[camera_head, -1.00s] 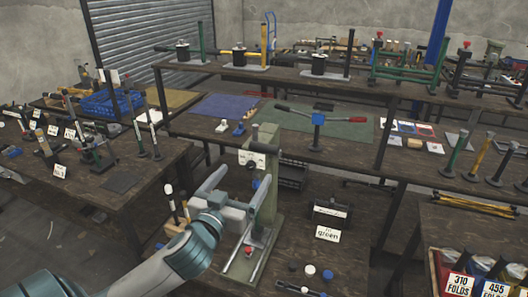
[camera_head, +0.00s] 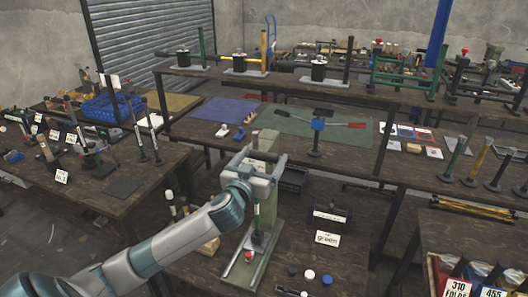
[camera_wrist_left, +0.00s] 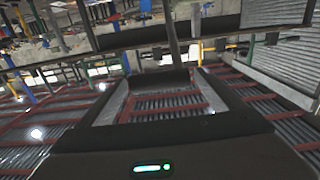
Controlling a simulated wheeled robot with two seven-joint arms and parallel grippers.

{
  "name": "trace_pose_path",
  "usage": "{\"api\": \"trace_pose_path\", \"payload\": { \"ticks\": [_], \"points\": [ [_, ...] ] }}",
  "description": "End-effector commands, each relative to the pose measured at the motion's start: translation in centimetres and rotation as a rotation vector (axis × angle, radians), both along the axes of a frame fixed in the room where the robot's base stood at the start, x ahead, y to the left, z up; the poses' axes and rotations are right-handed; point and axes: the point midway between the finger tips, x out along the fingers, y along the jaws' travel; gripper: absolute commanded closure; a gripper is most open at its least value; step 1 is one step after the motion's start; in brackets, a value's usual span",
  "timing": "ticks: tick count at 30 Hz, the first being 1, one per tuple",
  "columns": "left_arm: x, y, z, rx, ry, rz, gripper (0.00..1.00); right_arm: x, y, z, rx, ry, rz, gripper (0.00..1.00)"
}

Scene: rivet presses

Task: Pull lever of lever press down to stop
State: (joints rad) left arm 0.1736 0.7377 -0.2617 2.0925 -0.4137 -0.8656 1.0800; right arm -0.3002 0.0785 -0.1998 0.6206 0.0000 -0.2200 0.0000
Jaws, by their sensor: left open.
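The lever press stands on the lower bench, with a green upright (camera_head: 268,145) and a long grey-green base (camera_head: 248,262) with a red part near its front. My left gripper (camera_head: 263,158) is in front of the press's upper part, its fingers spread to either side and hiding much of it. Its open fingers also show in the left wrist view (camera_wrist_left: 168,95), with a dark rod (camera_wrist_left: 172,35) beyond the gap and a dark bar crossing farther up. I cannot tell whether these are the lever, or whether the fingers touch it. My right gripper is not in view.
A stand with a blue hub and long cross arm (camera_head: 318,125) is on the bench behind. A white card reading green (camera_head: 327,239) and small round pieces (camera_head: 309,275) lie to the right of the press. A side table (camera_head: 120,188) with tools is at the left.

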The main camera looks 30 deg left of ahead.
Motion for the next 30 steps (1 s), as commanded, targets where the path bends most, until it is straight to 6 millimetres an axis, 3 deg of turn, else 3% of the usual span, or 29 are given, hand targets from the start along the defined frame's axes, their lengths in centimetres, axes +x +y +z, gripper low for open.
{"api": "trace_pose_path", "payload": {
  "ticks": [6, 15, 23, 30],
  "points": [
    [1.19, 0.31, 0.00, 0.001, 0.001, 0.001, 0.13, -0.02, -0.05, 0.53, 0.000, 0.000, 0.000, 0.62],
    [1.28, 0.30, -0.07, 0.001, 0.001, 0.000, 0.13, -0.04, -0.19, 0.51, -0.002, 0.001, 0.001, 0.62],
    [1.25, 0.30, -0.07, 0.001, 0.001, 0.000, 0.72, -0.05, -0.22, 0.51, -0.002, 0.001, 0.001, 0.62],
    [1.17, 0.28, -0.34, 0.002, -0.004, 0.000, 0.72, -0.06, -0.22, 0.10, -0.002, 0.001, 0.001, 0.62]
  ]
}}
